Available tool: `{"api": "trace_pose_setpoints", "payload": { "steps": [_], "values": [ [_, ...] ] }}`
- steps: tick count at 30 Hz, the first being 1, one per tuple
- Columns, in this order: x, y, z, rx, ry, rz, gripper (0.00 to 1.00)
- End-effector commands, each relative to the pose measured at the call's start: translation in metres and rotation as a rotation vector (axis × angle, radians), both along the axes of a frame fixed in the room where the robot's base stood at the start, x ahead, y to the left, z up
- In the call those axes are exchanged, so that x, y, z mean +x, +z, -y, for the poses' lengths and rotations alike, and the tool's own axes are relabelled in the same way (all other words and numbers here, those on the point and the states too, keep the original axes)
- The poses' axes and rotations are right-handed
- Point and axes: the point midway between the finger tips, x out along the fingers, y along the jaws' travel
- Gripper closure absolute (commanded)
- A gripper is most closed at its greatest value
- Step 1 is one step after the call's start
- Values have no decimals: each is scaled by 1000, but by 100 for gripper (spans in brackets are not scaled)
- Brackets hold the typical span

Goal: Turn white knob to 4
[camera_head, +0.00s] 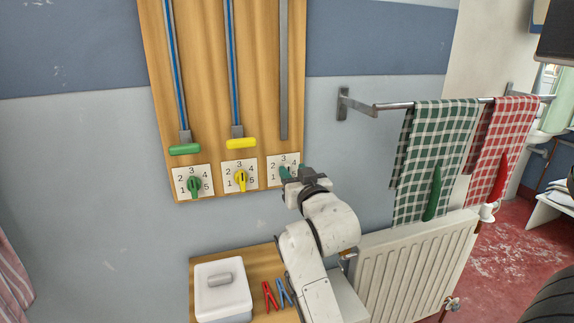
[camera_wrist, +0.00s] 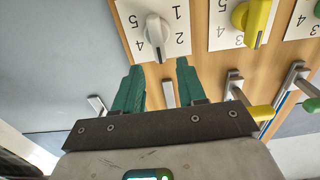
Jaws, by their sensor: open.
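The white knob (camera_wrist: 154,30) sits on a white dial plate (camera_wrist: 133,14) marked 1, 2, 4 and 5 in the wrist view, which sees the panel upside down. Its pointer end faces down in that view, between the 2 and the 4, and the 3 is hidden there. My gripper (camera_wrist: 159,66) is open, with its two green fingers apart just short of the knob, one toward each side. No contact shows. In the head view my gripper (camera_head: 291,172) covers the knob and much of its plate (camera_head: 275,162), the right one of three.
Yellow knob (camera_head: 240,178) and green knob (camera_head: 194,186) dials are left of it on the wooden panel (camera_head: 210,120). Sliders with yellow (camera_head: 241,144) and green (camera_head: 185,149) handles hang above. Towels (camera_head: 437,150) hang at right above a radiator (camera_head: 415,265). A white box (camera_head: 222,292) stands below.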

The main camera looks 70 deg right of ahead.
Motion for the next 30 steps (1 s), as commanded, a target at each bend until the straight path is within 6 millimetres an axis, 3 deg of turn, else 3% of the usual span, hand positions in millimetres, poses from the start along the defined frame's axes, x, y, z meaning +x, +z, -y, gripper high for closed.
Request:
{"api": "trace_pose_setpoints", "payload": {
  "steps": [9, 21, 30],
  "values": [
    [29, 0, 34, 1, 0, -1, 60],
    [35, -1, 40, 2, 2, -1, 60],
    [35, -1, 40, 2, 1, -1, 86]
  ]
}}
